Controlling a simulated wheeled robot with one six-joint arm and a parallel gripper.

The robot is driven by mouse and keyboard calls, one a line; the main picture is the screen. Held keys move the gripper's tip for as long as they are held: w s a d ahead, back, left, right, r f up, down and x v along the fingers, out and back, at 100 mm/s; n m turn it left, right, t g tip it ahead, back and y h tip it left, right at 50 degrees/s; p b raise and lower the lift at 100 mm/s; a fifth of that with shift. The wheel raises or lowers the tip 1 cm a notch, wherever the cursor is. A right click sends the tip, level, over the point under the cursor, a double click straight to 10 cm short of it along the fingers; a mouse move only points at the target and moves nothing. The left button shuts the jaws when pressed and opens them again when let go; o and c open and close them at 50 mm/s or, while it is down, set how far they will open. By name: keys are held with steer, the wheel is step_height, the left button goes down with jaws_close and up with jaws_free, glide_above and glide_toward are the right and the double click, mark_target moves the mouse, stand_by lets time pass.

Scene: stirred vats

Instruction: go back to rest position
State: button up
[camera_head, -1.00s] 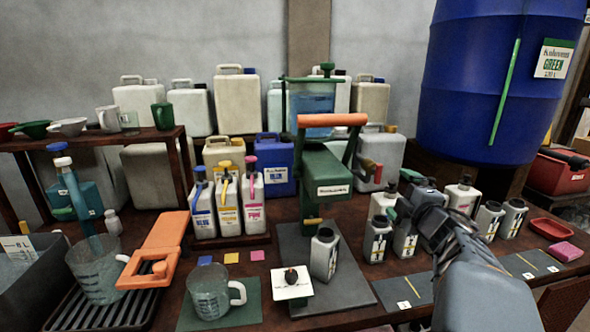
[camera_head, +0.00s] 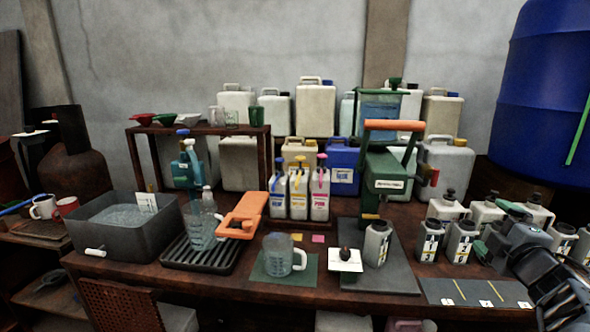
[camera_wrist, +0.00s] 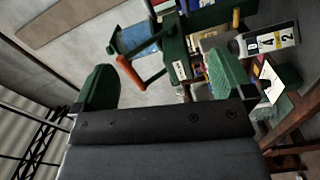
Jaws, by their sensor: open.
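My gripper (camera_wrist: 160,85) shows in the wrist view with its two green fingers wide apart and nothing between them. In the head view my gripper (camera_head: 492,243) is at the right, in front of the row of labelled white bottles, its fingers partly hidden by my wrist. In the wrist view the green press with the orange handle (camera_wrist: 140,75) lies beyond the fingers, and a white bottle with a number label (camera_wrist: 268,40) is to the right. I cannot tell whether my gripper touches any bottle.
The bench holds a green press (camera_head: 385,185), a loose bottle (camera_head: 377,243), a measuring jug (camera_head: 278,256), an orange clamp (camera_head: 243,214) and a grey water basin (camera_head: 120,222). White bottles (camera_head: 430,240) stand close by my arm. A blue barrel (camera_head: 540,100) rises at the right.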

steer(key=w+a+r+m+g+h+p, duration=0.1)
steer(key=a+r+m+g+h+p, duration=0.4)
steer(key=m+p, duration=0.4)
steer(key=s+a+f+m+g+y+p, duration=0.2)
steer(key=s+a+g+y+p, duration=0.1)
steer(key=a, duration=0.7)
steer(key=s+a+f+m+g+y+p, duration=0.2)
steer(key=s+a+g+p, duration=0.4)
steer(key=s+a, duration=0.4)
steer(key=shift+s+a+f+m+y+p, duration=0.25)
steer(key=shift+m+y+p, duration=0.4)
steer(key=shift+y, duration=0.55)
